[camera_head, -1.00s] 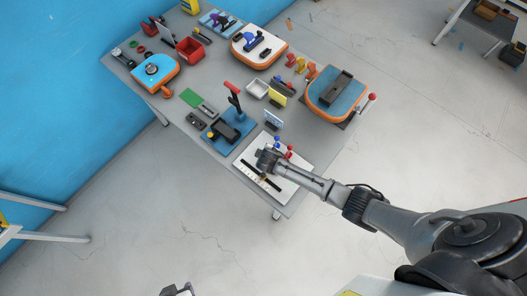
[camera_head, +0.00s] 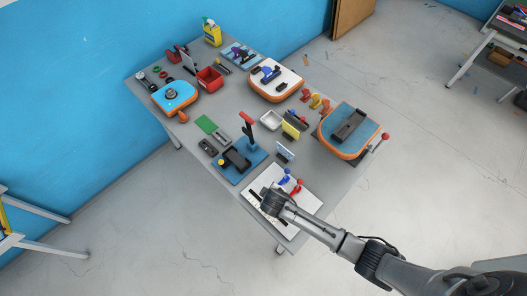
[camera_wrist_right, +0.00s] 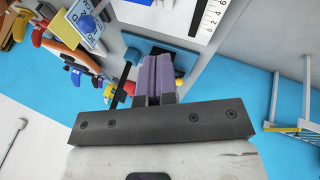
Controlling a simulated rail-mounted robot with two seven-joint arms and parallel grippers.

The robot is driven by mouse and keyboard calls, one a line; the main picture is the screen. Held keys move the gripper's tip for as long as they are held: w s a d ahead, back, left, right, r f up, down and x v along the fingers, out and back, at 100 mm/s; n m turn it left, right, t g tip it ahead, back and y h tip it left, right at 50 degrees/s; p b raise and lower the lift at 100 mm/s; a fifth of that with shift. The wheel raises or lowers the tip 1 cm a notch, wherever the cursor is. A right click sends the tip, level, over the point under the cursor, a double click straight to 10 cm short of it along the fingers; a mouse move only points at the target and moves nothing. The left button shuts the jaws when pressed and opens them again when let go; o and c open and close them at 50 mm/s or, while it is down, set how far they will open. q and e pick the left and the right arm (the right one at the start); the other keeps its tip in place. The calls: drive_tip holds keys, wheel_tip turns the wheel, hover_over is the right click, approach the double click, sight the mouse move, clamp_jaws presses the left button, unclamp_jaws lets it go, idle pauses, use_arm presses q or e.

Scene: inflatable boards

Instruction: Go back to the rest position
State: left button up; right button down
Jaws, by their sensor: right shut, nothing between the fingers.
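My right arm comes in from the lower right in the head view. Its right gripper (camera_head: 266,192) is over the white board (camera_head: 300,226) at the table's near corner; whether it touches the board cannot be told. In the right wrist view the two fingers of the right gripper (camera_wrist_right: 156,72) are pressed together with nothing between them. The gripper and wrist hide part of the white board. My left gripper is not in the head view.
The grey table (camera_head: 217,117) is crowded: a blue board with a red-handled lever (camera_head: 247,128), an orange-edged board (camera_head: 345,118), a red bin (camera_head: 209,78) and red and blue pegs (camera_head: 286,180). A blue wall (camera_head: 80,100) stands behind. The floor to the right is open.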

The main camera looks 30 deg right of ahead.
drive_tip(key=s+a+r+m+t+y, duration=0.1)
drive_tip(key=s+r, duration=0.1)
drive_tip(key=r, duration=0.8)
drive_tip(key=s+a+r+m+y, duration=0.1)
drive_tip(key=r, duration=0.8)
drive_tip(key=s+d+r+m+p, duration=0.1)
drive_tip(key=s+d+r+m, duration=0.2)
drive_tip(key=s, duration=0.8)
drive_tip(key=s+d+f+g, duration=0.1)
drive_tip(key=s+f, duration=0.3)
drive_tip(key=s, duration=0.5)
drive_tip(key=shift+s+f+n+g+y+p, duration=0.15)
drive_tip(key=shift+s+n+g+y+p, duration=0.2)
drive_tip(key=shift+g, duration=0.45)
